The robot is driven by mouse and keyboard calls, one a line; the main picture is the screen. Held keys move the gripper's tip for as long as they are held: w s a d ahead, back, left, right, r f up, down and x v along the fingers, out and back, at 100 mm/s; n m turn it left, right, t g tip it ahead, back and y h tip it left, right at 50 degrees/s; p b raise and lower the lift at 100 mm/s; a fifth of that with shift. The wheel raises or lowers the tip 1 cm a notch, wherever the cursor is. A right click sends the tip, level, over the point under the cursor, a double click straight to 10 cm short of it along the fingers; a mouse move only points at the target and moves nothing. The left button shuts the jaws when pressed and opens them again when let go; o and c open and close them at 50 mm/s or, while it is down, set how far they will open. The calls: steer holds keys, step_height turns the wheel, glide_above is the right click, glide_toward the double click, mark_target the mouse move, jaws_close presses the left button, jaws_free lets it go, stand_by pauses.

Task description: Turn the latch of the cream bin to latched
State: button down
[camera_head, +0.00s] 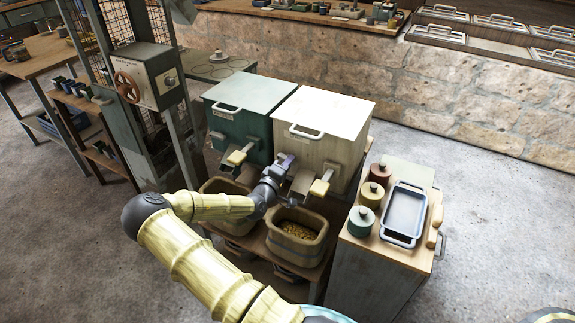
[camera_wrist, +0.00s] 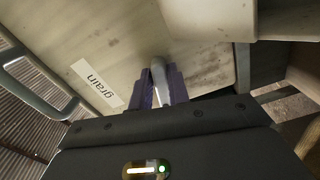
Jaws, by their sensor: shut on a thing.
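The cream bin (camera_head: 328,148) stands on a wooden stand beside a green bin, with a white handle on its lid. Its front with a "grain" label (camera_wrist: 98,84) fills much of the wrist view. My gripper (camera_head: 286,163) is at the lower left of the bin's front. In the wrist view the purple jaws of my gripper (camera_wrist: 160,88) are shut on a slim grey latch lever (camera_wrist: 158,72), which stands roughly upright in that picture. In the head view my gripper hides the latch. I cannot tell whether it is latched.
A chute with a pale yellow handle (camera_head: 320,187) juts out just right of my gripper. The green bin (camera_head: 240,110) is at left. A wooden tub (camera_head: 297,248) of grain stands below. A cabinet with canisters and a blue tray (camera_head: 404,212) is at right.

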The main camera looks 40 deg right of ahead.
steer(key=shift+w+r+n, duration=0.15)
steer(key=shift+r+n, duration=0.05)
steer(key=shift+n, duration=1.1)
steer(key=shift+a, duration=0.1)
steer(key=c, duration=1.4)
jaws_free()
steer(key=v, duration=1.7)
steer(key=shift+a+f+p, duration=0.1)
steer(key=shift+a+p, duration=0.05)
steer(key=shift+p, duration=0.15)
